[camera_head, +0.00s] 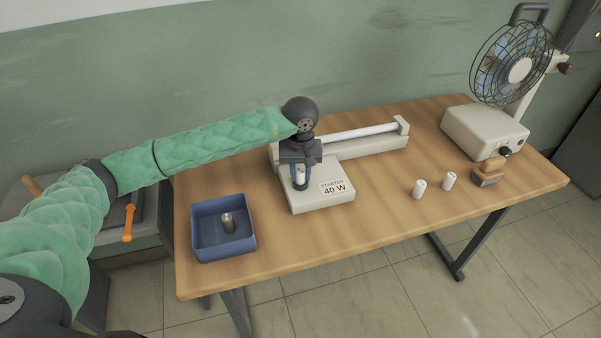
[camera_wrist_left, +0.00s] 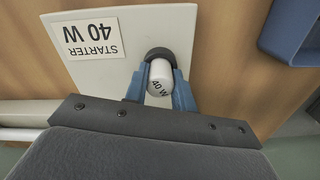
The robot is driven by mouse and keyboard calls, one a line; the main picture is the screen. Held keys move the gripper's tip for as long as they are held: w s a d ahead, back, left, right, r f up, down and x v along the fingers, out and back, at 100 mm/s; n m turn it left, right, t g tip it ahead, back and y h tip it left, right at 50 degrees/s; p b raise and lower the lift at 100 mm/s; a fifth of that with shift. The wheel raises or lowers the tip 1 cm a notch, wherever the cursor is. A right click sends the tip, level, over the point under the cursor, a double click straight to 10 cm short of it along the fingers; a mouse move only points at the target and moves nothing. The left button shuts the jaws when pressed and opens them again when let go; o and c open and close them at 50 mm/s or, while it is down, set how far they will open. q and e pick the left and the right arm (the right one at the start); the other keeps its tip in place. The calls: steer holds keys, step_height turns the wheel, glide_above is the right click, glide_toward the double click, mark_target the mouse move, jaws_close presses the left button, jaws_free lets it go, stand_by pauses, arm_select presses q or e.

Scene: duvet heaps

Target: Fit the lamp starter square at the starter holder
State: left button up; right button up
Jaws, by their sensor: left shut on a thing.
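The same starter (camera_wrist_left: 160,80) shows between the blue fingers (camera_wrist_left: 159,95) in the left wrist view. The dark round starter holder (camera_wrist_left: 159,53) is on a cream base (camera_head: 318,195) labelled STARTER 40 W. The starter is at the holder, and the holder's rim shows just beyond it. I cannot tell how deep the starter sits or whether it is fully square. My right gripper is not in view.
A blue tray (camera_head: 197,243) with a metallic starter (camera_head: 228,222) stands at the left. Two white starters (camera_head: 419,188) (camera_head: 449,180), a wooden stamp-like block (camera_head: 487,175) and a fan (camera_head: 490,128) are at the right. A tube lamp fixture (camera_head: 375,144) lies behind the base. The table front is clear.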

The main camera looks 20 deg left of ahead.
mark_target(300, 170)
arm_select(q)
steer(key=shift+f, duration=0.15)
steer(key=o, duration=1)
steer(key=shift+o, duration=0.2)
steer(key=shift+r, duration=0.2)
step_height(300, 170, up, 6)
steer(key=shift+r+b, duration=0.15)
steer(key=shift+b, duration=0.95)
steer(key=shift+r, duration=0.6)
